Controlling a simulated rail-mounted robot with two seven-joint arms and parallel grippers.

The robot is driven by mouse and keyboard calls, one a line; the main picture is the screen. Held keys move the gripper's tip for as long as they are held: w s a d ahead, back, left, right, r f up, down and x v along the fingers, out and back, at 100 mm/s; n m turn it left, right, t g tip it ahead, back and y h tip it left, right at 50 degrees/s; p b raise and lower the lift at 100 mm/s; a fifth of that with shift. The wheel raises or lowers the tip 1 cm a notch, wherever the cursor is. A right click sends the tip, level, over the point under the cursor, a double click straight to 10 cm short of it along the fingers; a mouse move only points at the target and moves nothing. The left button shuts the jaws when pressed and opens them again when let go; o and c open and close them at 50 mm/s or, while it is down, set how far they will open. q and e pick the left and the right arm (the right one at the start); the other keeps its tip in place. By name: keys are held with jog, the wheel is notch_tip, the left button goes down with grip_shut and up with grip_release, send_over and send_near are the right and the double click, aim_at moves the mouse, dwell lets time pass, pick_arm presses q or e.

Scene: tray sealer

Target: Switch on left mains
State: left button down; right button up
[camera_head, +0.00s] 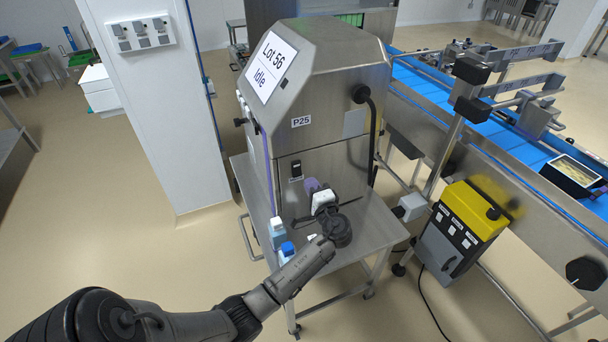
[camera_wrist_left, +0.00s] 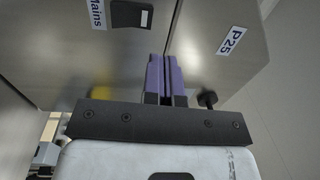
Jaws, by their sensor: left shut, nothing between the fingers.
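The mains switch (camera_head: 296,170) is a small dark rocker with a pale lower part on the steel front of the tray sealer (camera_head: 330,75). In the left wrist view the switch (camera_wrist_left: 131,14) sits at the top edge, beside a label (camera_wrist_left: 97,12) reading "Mains". My left gripper (camera_head: 311,185) is near the panel, slightly right of and below the switch in the head view. Its purple fingers (camera_wrist_left: 165,76) are shut together and empty in the left wrist view. They appear apart from the switch; contact with the panel cannot be told. My right gripper is not in view.
The sealer's screen (camera_head: 271,66) reads "Lot 56 Idle". Bottles (camera_head: 287,251) stand on the steel table (camera_head: 365,232) beside my left arm. A yellow-topped control box (camera_head: 470,210) and a blue conveyor (camera_head: 430,85) are at the right. A dark knob (camera_wrist_left: 207,99) projects near the fingers.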

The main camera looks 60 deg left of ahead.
pick_arm(q)
jog(key=shift+s+d+r, duration=0.15)
jog(key=shift+d, duration=0.75)
jog(key=shift+s+d+r, duration=0.1)
jog(key=shift+s+d, duration=0.05)
jog(key=shift+d, duration=0.75)
jog(key=shift+s+d+r, duration=0.15)
jog(key=shift+d, duration=0.75)
